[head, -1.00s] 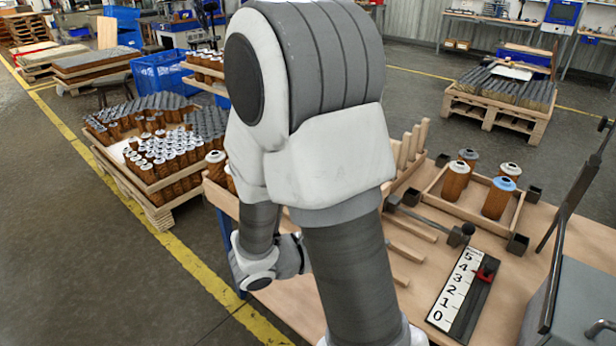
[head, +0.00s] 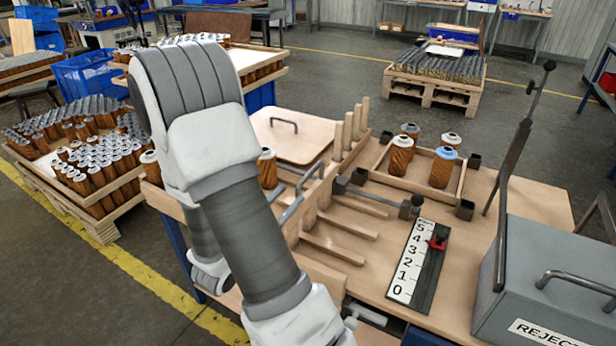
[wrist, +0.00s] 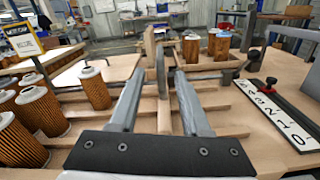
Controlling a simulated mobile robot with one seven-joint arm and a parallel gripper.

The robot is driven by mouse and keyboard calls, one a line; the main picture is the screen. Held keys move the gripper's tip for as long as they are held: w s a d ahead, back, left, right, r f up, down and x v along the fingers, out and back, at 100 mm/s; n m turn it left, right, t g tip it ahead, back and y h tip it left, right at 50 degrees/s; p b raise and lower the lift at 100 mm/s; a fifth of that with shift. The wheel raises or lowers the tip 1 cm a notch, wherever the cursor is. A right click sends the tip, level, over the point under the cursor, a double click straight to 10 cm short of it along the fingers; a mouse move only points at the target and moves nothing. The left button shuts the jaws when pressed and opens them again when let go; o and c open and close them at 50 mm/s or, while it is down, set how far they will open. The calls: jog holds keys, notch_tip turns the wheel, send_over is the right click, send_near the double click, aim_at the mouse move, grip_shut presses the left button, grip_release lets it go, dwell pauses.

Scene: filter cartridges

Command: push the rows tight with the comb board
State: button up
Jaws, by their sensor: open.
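The comb board (head: 310,214) appears as a narrow upright wooden board with a grey loop handle (head: 312,180). It stands across the wooden slats (head: 332,248); how its lower edge meets them is unclear. My gripper (head: 294,192) is partly hidden behind my arm. In the wrist view, my gripper (wrist: 160,76) is open, with the handle (wrist: 161,70) upright between or just beyond its fingertips. I cannot tell whether they touch. Brown pleated cartridges (wrist: 38,108) with pale caps stand left of the board, between slats. Most of these are hidden by my arm in the head view.
Several upright pegs (head: 348,130) stand behind the slats. A tray (head: 380,163) holds several cartridges, one blue-capped (head: 442,167). A numbered scale (head: 408,262) with a red slider and a grey reject box (head: 555,275) lie right. A handled wooden lid (head: 290,140) lies behind.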

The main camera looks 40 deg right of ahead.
send_near(320, 165)
jog(key=x, duration=0.5)
jog(key=shift+w+f, duration=0.25)
jog(key=shift+w, duration=0.05)
jog(key=shift+c, duration=0.2)
grip_shut()
dwell(0.9)
